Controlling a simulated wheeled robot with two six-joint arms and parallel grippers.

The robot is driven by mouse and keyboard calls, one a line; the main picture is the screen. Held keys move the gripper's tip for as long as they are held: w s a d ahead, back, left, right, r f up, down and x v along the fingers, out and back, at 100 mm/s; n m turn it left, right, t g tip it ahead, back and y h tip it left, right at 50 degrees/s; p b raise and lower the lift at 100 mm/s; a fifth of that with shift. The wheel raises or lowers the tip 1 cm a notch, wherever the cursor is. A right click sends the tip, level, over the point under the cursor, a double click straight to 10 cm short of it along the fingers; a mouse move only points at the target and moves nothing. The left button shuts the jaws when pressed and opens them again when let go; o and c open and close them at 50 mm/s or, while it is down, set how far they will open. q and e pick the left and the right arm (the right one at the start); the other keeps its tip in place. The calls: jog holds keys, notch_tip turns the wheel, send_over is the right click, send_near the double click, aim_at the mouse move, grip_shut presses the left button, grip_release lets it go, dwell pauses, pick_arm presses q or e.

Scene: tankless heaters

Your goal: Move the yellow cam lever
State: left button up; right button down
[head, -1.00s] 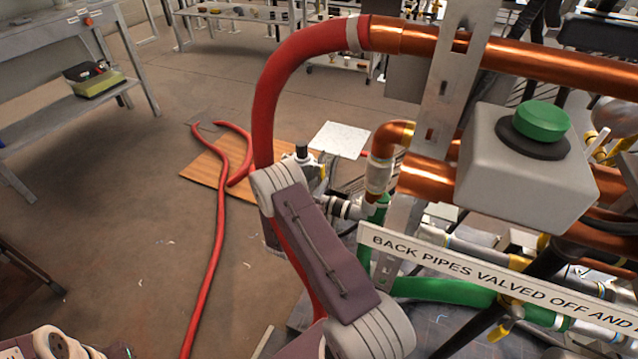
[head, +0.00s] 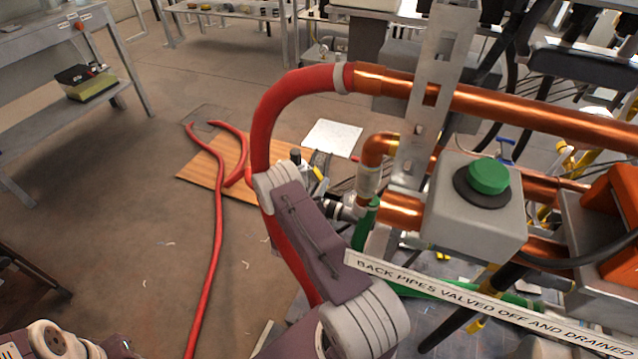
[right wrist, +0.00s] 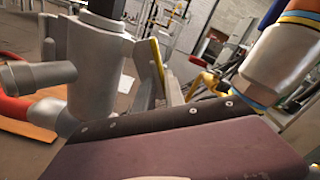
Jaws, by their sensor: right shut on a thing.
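The yellow cam lever (right wrist: 157,62) shows as a thin upright yellow strip in the right wrist view, beside a grey metal fitting (right wrist: 92,75) with a side stub. In the head view, a small patch of yellow (head: 318,174) shows beside the same fitting, low behind the red hose. My right gripper (right wrist: 165,88) is shut on the lever, with pale grey finger faces on either side of it. My right forearm hides part of this spot in the head view. My left gripper is out of view; only part of my left arm shows at the bottom left.
A red hose (head: 263,120) curves close above my right arm into copper pipes (head: 470,100). A grey box with a green button (head: 489,176) and a sign strip (head: 470,300) stand at right. A loose red hose (head: 217,240) lies on the floor. The left floor is mostly clear.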

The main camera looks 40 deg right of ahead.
jog(key=shift+s, duration=0.1)
dwell(0.4)
jog(key=c, duration=1.7)
grip_release()
